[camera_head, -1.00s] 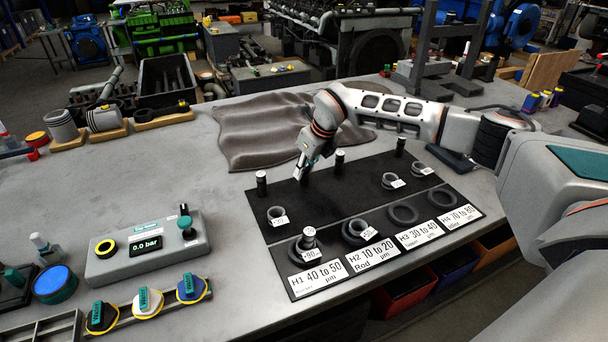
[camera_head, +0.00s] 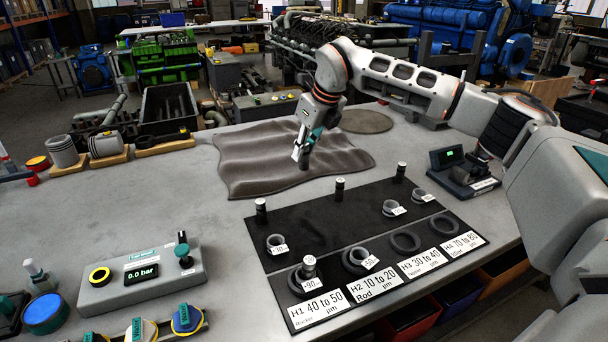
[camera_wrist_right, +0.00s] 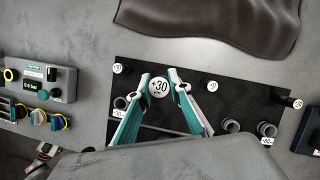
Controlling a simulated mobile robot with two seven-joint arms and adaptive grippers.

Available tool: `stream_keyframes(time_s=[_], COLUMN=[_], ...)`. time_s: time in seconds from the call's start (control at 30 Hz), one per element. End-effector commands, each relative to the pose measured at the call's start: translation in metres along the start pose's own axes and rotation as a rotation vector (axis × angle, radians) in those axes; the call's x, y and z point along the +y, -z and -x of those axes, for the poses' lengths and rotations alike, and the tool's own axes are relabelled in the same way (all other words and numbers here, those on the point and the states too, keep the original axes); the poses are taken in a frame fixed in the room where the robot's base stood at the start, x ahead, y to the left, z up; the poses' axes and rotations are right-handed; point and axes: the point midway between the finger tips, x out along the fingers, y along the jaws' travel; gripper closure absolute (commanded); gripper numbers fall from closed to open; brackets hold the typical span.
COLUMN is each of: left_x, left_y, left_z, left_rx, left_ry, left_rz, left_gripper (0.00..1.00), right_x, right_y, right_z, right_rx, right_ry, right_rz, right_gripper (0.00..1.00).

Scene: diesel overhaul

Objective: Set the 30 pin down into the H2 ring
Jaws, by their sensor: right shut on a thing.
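My right gripper (camera_head: 303,150) is shut on the 30 pin, raised above the black board. In the wrist view the pin's white top (camera_wrist_right: 158,87), marked +30, sits between the fingertips (camera_wrist_right: 160,85). In the head view the dark pin body (camera_head: 305,163) hangs below the fingers. The H2 ring (camera_head: 347,264) lies on the board behind its label (camera_head: 372,283), nearer the front edge than the pin. A grey bushing tagged -50 (camera_head: 359,257) sits at the H2 ring. My left gripper is not in view.
Several other pins stand on the board, such as one at the back left (camera_head: 261,212) and one in the middle (camera_head: 339,190). The H1 ring (camera_head: 293,284) has a pin standing at it. The H3 ring (camera_head: 405,241) looks empty. A rumpled cloth (camera_head: 245,165) lies behind.

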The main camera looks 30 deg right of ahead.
Motion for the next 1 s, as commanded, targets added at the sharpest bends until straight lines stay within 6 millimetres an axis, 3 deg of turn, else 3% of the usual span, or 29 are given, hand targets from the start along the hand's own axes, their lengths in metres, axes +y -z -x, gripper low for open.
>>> stream_keyframes(time_s=[0.2, 0.43, 0.7, 1.0], left_x=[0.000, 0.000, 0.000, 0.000], left_y=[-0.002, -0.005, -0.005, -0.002], left_z=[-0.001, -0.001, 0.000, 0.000], left_rx=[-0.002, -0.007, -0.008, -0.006], left_ry=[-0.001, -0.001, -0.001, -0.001], left_rz=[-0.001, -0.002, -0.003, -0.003], left_gripper=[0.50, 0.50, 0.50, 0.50], right_x=[0.001, 0.006, 0.026, 0.035], right_y=[-0.015, -0.005, 0.059, 0.137], right_z=[0.034, 0.035, 0.005, -0.001], right_rx=[-0.002, 0.003, 0.005, 0.005], right_ry=[0.000, -0.012, -0.060, -0.102], right_rz=[0.000, 0.025, 0.135, 0.241], right_gripper=[1.00, 1.00, 1.00, 1.00])
